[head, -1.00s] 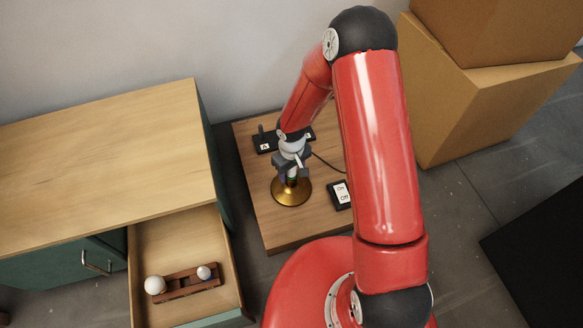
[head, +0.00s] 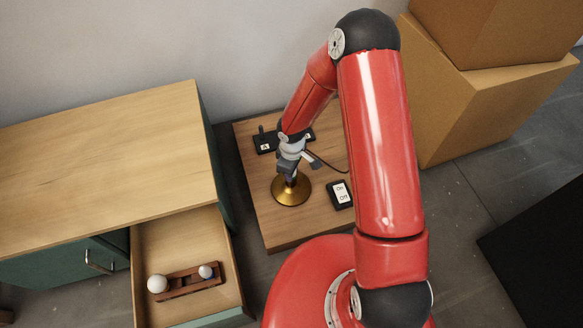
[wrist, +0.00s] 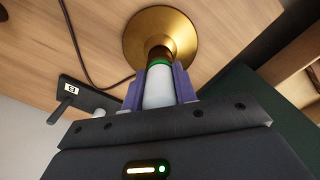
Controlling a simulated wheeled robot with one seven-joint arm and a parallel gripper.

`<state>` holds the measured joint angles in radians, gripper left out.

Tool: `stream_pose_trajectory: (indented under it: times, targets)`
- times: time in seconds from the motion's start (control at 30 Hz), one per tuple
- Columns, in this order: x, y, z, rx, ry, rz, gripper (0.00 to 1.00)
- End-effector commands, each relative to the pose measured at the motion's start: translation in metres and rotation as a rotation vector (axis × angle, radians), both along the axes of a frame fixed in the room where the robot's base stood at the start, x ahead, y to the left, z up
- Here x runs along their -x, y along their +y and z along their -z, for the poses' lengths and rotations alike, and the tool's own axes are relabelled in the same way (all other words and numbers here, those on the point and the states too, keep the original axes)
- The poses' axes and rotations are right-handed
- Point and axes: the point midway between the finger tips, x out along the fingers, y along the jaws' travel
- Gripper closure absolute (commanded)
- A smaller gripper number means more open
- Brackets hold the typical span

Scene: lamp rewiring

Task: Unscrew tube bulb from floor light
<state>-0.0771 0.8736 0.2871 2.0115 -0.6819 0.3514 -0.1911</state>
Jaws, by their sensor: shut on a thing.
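The floor light's round brass base (head: 291,190) stands on a low wooden platform. It also shows at the top of the wrist view (wrist: 160,35). A white tube bulb (wrist: 159,88) with a green ring (wrist: 160,63) at its end stands above the brass socket, in line with it. I cannot tell whether its threads are still engaged. My gripper (wrist: 160,88) is shut on the tube bulb, with one purple finger on each side. In the head view my gripper (head: 288,168) is right above the base and hides most of the bulb.
An open drawer (head: 143,240) at lower left holds a brown rack (head: 188,283) with a large white globe bulb (head: 157,284) and a smaller bulb (head: 206,271). An On/Off switch box (head: 341,194) and a black strip (head: 266,142) sit on the platform (head: 275,235). Cardboard boxes (head: 470,110) stand right.

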Motion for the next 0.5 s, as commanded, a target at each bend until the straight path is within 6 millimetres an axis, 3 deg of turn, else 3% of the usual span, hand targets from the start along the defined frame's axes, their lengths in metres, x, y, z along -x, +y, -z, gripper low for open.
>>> stream_pose_trajectory:
  times: [0.13,0.5]
  targets:
    - [0.0000,-0.0001,-0.0018,-0.001,0.001,-0.168,0.92]
    - [-0.0001,-0.0002,-0.0020,-0.001,0.001,-0.240,0.92]
